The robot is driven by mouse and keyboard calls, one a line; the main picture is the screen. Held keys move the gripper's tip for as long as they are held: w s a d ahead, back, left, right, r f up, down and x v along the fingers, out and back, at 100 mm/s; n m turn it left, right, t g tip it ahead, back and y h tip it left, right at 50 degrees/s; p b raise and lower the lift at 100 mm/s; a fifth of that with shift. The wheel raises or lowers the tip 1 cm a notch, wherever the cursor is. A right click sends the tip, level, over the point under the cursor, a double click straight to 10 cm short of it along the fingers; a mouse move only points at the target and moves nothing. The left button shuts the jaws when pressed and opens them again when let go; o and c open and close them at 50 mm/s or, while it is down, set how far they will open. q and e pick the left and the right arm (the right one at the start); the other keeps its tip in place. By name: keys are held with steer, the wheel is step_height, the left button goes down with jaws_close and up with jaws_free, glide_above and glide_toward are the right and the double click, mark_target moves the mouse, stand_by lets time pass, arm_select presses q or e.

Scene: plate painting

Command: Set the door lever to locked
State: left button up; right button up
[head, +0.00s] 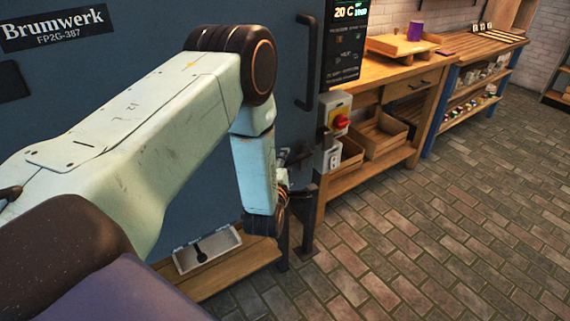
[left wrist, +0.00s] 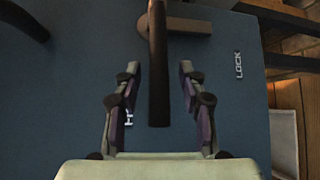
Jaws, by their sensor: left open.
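The door lever (left wrist: 158,75) is a dark bar that runs down from the top of the left wrist view. Its lower end lies between the two fingers of my left gripper (left wrist: 160,70), which is open around it with a gap on each side. A white LOCK label (left wrist: 238,65) stands on the blue door to the right of the lever. A second white label (left wrist: 128,118) is partly hidden behind the left finger. In the head view my left gripper (head: 288,188) is small and near the door's right edge, and the lever is hard to make out there.
The blue kiln door (head: 283,95) carries a dark vertical handle (head: 308,62). A box with a red switch (head: 341,121) is right of it. A wooden workbench (head: 385,75) stands beyond. A tray (head: 207,249) lies on a low wooden surface. The brick floor (head: 450,220) is clear at right.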

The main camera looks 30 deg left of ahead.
arm_select(q)
steer(key=shift+d+r, duration=0.1)
steer(key=shift+d, duration=0.1)
steer(key=shift+a, duration=0.15)
steer(key=c, duration=0.6)
jaws_close()
